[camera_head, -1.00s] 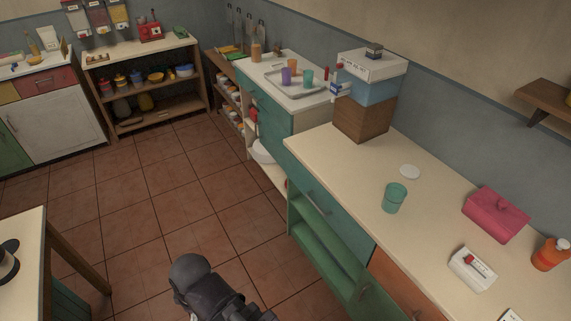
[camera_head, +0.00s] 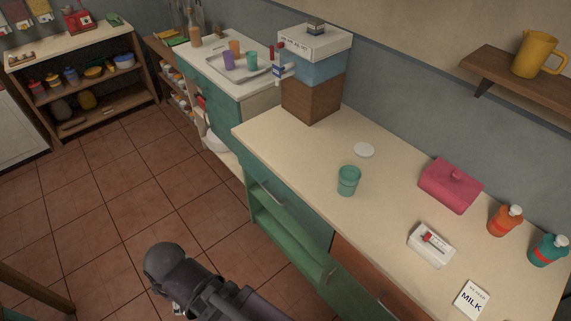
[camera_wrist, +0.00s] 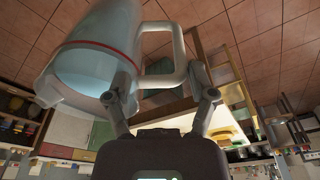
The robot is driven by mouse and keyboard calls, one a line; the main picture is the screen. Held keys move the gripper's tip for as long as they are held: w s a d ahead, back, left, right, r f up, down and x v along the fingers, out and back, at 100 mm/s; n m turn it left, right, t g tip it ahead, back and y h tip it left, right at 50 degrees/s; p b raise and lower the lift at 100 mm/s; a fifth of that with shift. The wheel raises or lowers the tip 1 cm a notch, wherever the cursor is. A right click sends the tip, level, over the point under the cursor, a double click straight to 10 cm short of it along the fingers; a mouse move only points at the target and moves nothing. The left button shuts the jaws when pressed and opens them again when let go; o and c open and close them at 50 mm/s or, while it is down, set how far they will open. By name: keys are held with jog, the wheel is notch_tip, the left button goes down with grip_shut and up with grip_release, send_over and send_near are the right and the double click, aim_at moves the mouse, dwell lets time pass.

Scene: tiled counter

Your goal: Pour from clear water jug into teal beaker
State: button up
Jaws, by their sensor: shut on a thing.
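The clear water jug (camera_wrist: 95,62) fills the upper left of the wrist view, with a red band around it and pale bluish water inside. My gripper (camera_wrist: 160,92) is shut on the jug's handle (camera_wrist: 178,50). In the head view only a dark part of my arm shows at the bottom; the gripper and jug are not visible there. The teal beaker (camera_head: 348,181) stands upright on the cream counter (camera_head: 300,165), near its front edge. It is well apart from my arm.
A water dispenser (camera_head: 313,75) stands at the counter's left end.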

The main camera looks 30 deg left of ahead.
jog(key=shift+s+a, duration=0.1)
jog(key=shift+s, duration=0.15)
jog(key=shift+w+a, duration=0.2)
jog(key=shift+w, duration=0.05)
jog(key=w+a+f+m+t+b, duration=0.1)
jog(key=w+m, duration=0.7)
jog(key=w, duration=1.1)
jog(key=w+a+f+m+t+b, duration=0.15)
jog(key=w+m, duration=0.55)
jog(key=w, duration=1.2)
jog(key=w+d+m, duration=0.5)
jog(key=w, duration=0.9)
jog(key=shift+d+f+h+b, duration=0.15)
jog(key=shift+f+h+b, duration=0.15)
jog(key=shift+f+b, duration=0.15)
jog(key=shift+r, duration=0.1)
